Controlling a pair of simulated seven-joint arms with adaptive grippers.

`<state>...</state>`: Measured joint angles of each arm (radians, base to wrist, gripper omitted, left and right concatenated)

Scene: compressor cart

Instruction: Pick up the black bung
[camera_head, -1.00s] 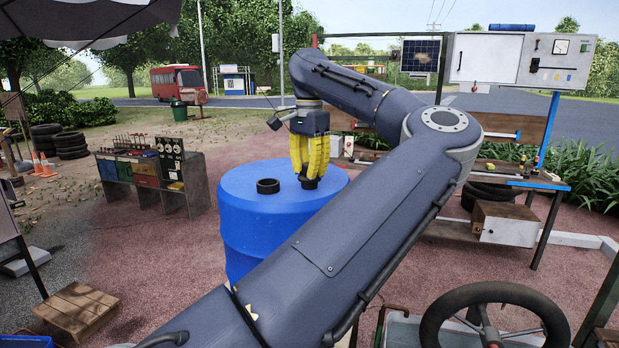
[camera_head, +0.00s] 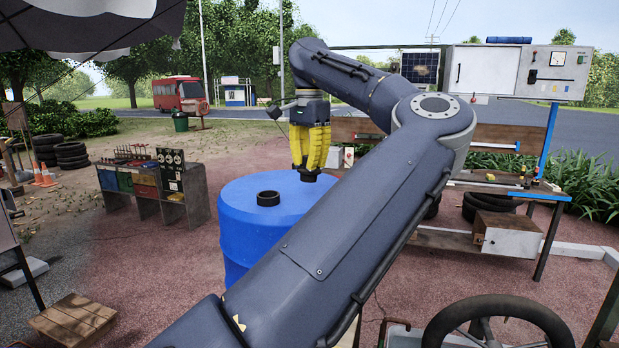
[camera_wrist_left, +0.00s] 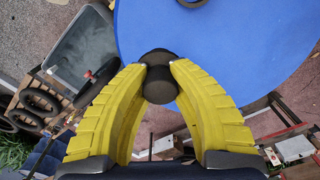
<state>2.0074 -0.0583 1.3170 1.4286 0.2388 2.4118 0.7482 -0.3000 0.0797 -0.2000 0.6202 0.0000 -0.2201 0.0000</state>
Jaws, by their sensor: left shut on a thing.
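The black bung (camera_wrist_left: 160,88) is a dark stopper with a wider cap, held between the yellow fingertips of my left gripper (camera_wrist_left: 158,68) in the left wrist view. In the head view my left gripper (camera_head: 309,168) points down above the right part of the blue drum's top (camera_head: 235,205). The bung (camera_head: 308,177) shows as a small dark piece under the fingertips, apart from the drum top. A black ring (camera_head: 268,198) sits on the drum top, left of the gripper. My right gripper is not in view.
A tool bench (camera_head: 150,180) with coloured bins stands to the left. A workbench (camera_head: 500,187) with a control cabinet (camera_head: 515,72) stands to the right. A steering wheel (camera_head: 500,320) is at the front right. Open ground lies left of the drum.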

